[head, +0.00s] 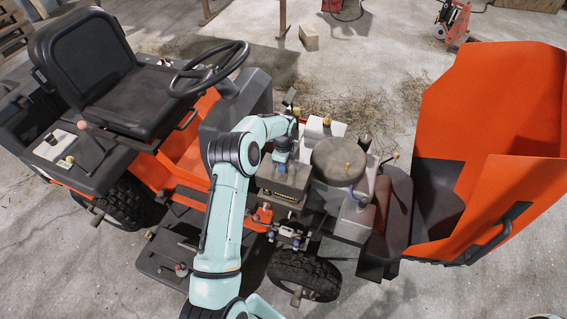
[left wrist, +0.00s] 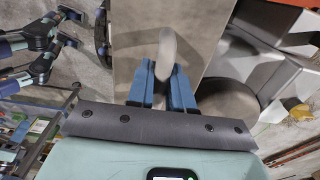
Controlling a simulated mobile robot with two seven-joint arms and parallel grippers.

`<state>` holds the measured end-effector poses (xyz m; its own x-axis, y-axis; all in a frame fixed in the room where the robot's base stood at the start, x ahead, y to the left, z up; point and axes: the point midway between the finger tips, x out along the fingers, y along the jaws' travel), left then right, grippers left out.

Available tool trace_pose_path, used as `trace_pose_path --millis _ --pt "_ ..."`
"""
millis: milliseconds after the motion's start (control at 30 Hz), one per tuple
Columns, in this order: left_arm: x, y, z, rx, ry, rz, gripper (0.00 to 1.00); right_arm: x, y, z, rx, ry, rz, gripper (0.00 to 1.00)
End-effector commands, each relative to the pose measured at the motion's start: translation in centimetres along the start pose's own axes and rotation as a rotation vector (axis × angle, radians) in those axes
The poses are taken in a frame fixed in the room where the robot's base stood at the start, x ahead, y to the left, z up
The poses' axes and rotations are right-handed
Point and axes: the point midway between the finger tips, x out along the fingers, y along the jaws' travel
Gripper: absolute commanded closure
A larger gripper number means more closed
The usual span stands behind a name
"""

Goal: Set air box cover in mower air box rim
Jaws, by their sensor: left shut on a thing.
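The air box cover appears as a flat grey-beige plate with a pale rounded handle in the left wrist view (left wrist: 200,30). My left gripper (left wrist: 163,88) is shut on that handle, one blue finger on each side. In the head view my left gripper (head: 284,150) points down over the engine bay, and the cover's flat top (head: 284,176) shows just below it, above a dark box side with a yellow label. The air box rim is hidden or cannot be told apart from the cover. I cannot tell whether the cover touches it. My right gripper is not in view.
A round grey engine housing (head: 340,160) stands just right of the cover. The open orange hood (head: 490,150) is farther right. The black seat (head: 105,70) and steering wheel (head: 210,68) are left and behind. A front tyre (head: 305,275) is below the engine bay.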

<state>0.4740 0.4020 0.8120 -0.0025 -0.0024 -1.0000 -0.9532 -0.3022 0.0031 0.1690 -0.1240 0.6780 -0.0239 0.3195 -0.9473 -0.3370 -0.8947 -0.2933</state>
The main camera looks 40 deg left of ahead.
Motion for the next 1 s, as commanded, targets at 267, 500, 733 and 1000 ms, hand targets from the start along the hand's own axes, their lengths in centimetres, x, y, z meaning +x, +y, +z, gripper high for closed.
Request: trace_pose_path --millis 267,500,733,1000 --pt "0.8 -0.1 0.0 -0.001 0.0 -0.002 1.0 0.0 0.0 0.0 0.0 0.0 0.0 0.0" --pt "1.6 -0.1 0.0 0.0 0.0 -0.001 1.0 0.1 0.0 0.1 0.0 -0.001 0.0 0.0" --pt "2.2 -0.1 0.0 0.0 0.0 -0.001 1.0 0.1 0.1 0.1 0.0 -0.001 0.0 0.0" --pt "3.0 -0.1 0.0 0.0 0.0 -0.002 1.0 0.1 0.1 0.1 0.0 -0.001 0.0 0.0"
